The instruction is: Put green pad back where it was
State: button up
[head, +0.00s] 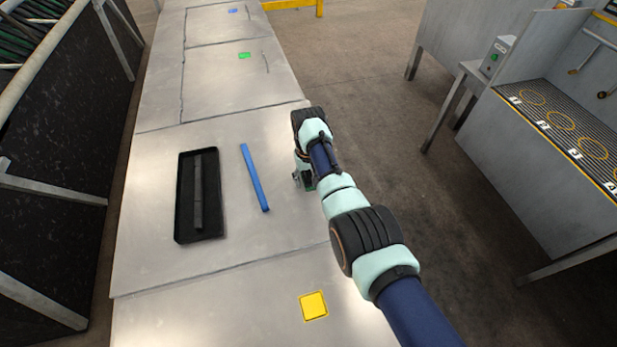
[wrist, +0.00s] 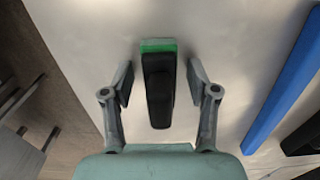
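A green pad (wrist: 158,46) with a black, block-like handle (wrist: 158,88) on top lies on the metal table in the wrist view. My gripper (wrist: 160,82) is open, with one finger on each side of the black handle and a gap on both sides. In the head view my gripper (head: 304,182) is low at the table's right edge, and a bit of green shows by it; most of the pad is hidden there. A flat green square (head: 244,55) is on the far part of the table.
A blue bar (head: 255,178) lies left of my gripper, then a black tray (head: 182,222) holding a dark grey bar (head: 198,190). A blue square (head: 232,11) is farthest away and a yellow square (head: 313,305) nearest. The table between tray and green square is clear.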

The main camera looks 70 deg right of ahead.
notch_tip(320, 180, up, 12)
jog(key=p, duration=0.3)
jog(key=shift+r, duration=0.2)
dwell(0.4)
jog(key=w+a+n+t+h, duration=0.15)
jog(key=w+a, duration=0.25)
jog(key=a, duration=0.4)
jog(key=w+a+n+t, duration=0.25)
jog(key=w+a, duration=0.25)
jog(key=a, duration=0.4)
jog(key=w+a+n+t+h, duration=0.15)
jog(key=w+a, duration=0.25)
jog(key=a, duration=0.4)
jog(key=s+a+r+n+t+y, duration=0.1)
jog(key=s+a+r+n+t, duration=0.1)
jog(key=a, duration=0.9)
jog(key=s+a+r+n+t+y, duration=0.2)
jog(key=s+a+r+t, duration=0.3)
jog(key=a, duration=0.6)
jog(key=v, duration=0.4)
jog(key=shift+r, duration=0.4)
